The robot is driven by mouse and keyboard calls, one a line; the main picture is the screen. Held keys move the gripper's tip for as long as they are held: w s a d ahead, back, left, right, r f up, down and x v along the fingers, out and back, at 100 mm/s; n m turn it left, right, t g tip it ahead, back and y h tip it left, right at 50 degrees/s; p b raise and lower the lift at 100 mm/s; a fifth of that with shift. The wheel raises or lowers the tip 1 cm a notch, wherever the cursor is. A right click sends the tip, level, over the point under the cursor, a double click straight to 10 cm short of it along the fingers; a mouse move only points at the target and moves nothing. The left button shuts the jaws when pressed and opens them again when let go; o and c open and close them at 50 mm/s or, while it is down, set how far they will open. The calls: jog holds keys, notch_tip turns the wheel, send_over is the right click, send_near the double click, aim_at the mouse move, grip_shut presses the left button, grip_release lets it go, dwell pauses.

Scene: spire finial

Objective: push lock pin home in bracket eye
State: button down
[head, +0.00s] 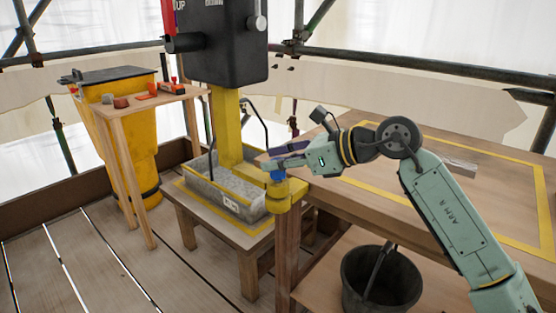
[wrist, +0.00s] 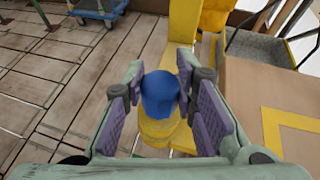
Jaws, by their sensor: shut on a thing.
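The lock pin shows as a blue rounded head (head: 278,176), right above the yellow bracket eye (head: 285,195) at the table corner. In the wrist view the blue head (wrist: 160,92) stands between the purple finger pads, with the yellow bracket (wrist: 160,132) directly below it. My gripper (head: 280,163) reaches in from the right and is shut on the lock pin. The pin's shank is hidden, so I cannot tell how deep it sits in the eye.
A grey trough (head: 228,188) with a yellow post stands on a low table left of the bracket. A wooden table (head: 400,190) with a yellow border lies to the right. A black bucket (head: 382,280) is below. A small stand (head: 140,100) holds red items.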

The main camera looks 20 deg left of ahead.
jog(key=shift+f+b, duration=0.45)
jog(key=shift+f, duration=0.15)
jog(key=c, duration=1.2)
grip_release()
jog(key=shift+d, duration=0.1)
jog(key=v, duration=1.2)
jog(key=shift+r, duration=0.1)
